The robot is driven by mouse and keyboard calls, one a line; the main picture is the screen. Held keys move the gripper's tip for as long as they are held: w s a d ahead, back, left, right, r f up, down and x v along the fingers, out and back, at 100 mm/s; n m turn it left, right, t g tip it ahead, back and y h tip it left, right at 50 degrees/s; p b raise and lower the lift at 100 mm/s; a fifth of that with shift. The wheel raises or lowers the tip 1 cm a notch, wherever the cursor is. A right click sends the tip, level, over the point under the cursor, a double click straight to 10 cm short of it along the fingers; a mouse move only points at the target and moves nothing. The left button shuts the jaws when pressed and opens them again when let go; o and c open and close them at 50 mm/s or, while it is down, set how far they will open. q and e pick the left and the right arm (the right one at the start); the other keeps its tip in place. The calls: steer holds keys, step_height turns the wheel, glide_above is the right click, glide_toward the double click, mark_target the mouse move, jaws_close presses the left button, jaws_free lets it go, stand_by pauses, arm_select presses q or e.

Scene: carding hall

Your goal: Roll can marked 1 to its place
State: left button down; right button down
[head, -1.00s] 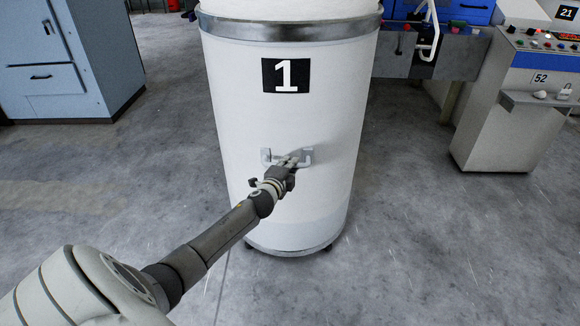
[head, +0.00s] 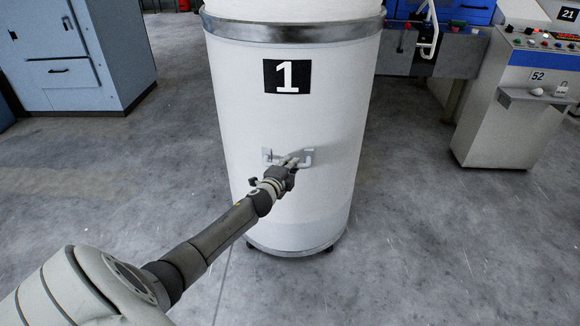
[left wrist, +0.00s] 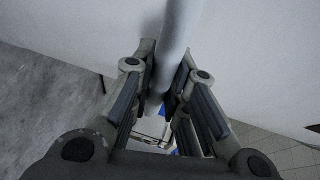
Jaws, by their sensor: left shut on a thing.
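Can 1 (head: 290,120) is a tall white cylinder with a metal band near its top and a black label with a white 1. It stands upright on dark casters on the floor, in the middle of the head view. A light bar handle (head: 268,156) sits on its front. My left gripper (head: 291,163) is shut on this handle. In the left wrist view the handle bar (left wrist: 177,40) runs between the fingers, close to the white can wall (left wrist: 260,60). My right gripper is not in view.
A blue-grey cabinet (head: 75,60) stands at the back left. A machine console marked 52 (head: 520,110) with a small shelf stands at the right. A blue and grey machine (head: 440,55) is behind the can. Grey floor (head: 430,240) is clear around the can's front and sides.

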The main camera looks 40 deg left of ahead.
arm_select(q)
steer(key=shift+f, duration=0.15)
steer(key=c, duration=1.5)
jaws_free()
steer(key=shift+o, duration=0.8)
steer(key=v, duration=1.2)
